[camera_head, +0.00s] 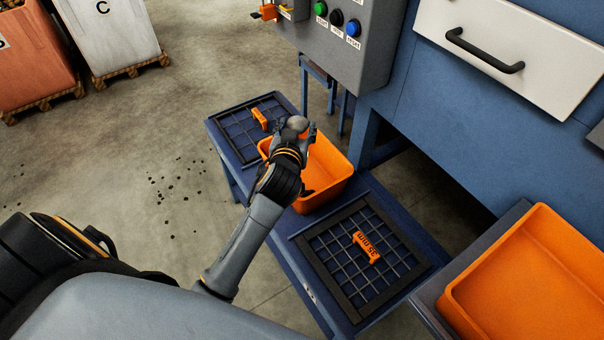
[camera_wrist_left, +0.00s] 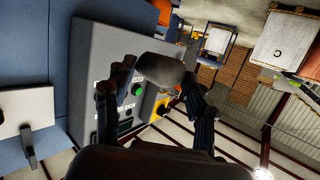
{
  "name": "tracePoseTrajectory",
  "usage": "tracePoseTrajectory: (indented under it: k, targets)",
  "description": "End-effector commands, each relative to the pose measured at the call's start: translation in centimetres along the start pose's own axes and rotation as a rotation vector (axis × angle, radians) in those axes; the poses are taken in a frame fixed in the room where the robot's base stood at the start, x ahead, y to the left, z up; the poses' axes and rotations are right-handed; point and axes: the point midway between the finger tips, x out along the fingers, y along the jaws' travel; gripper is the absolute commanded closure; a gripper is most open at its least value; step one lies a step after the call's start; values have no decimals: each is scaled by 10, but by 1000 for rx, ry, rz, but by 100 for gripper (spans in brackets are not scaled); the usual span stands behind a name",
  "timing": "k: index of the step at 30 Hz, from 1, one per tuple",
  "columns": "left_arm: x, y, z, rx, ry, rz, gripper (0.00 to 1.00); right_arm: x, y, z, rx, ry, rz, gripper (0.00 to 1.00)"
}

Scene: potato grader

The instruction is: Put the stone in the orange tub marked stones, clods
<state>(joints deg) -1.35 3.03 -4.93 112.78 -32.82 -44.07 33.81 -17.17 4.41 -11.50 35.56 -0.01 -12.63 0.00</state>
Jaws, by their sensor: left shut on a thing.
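My left gripper (camera_head: 299,131) is shut on a grey, rounded stone (camera_head: 297,122). The stone also shows between the fingers in the left wrist view (camera_wrist_left: 161,68). In the head view, the gripper and stone overlap the far left part of an orange tub (camera_head: 335,163) on the blue bench; their height above it is hard to tell. My gripper and forearm hide part of this tub. A second, larger orange tub (camera_head: 468,306) stands at the lower right. No stones, clods marking is readable on either tub. My right gripper is not in view.
On the blue bench (camera_head: 283,238), a mesh sieve with an orange 35 mm tag (camera_head: 365,246) lies nearer, and another sieve (camera_head: 235,142) lies farther. A grey control box (camera_head: 335,50) with coloured buttons and a blue machine with a white drawer (camera_head: 510,50) stand behind.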

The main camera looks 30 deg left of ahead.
Motion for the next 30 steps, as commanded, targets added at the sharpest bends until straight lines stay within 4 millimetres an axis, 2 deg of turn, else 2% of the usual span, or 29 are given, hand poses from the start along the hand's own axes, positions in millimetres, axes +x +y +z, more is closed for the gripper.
tracePoseTrajectory:
  k: [1,3,6,10,15,20,30]
  targets:
    - [19,-3,13,-9,-3,-27,80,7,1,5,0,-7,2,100]
    - [40,-7,25,-20,-4,-58,80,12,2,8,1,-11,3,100]
    - [66,-9,42,-32,-10,-90,80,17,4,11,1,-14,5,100]
    - [88,-9,59,-43,-20,-112,80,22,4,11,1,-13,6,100]
    - [102,-7,71,-50,-29,-121,80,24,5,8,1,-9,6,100]
    - [105,-7,78,-50,-30,-122,80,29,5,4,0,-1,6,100]
    - [115,-7,114,-49,-31,-122,80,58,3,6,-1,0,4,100]
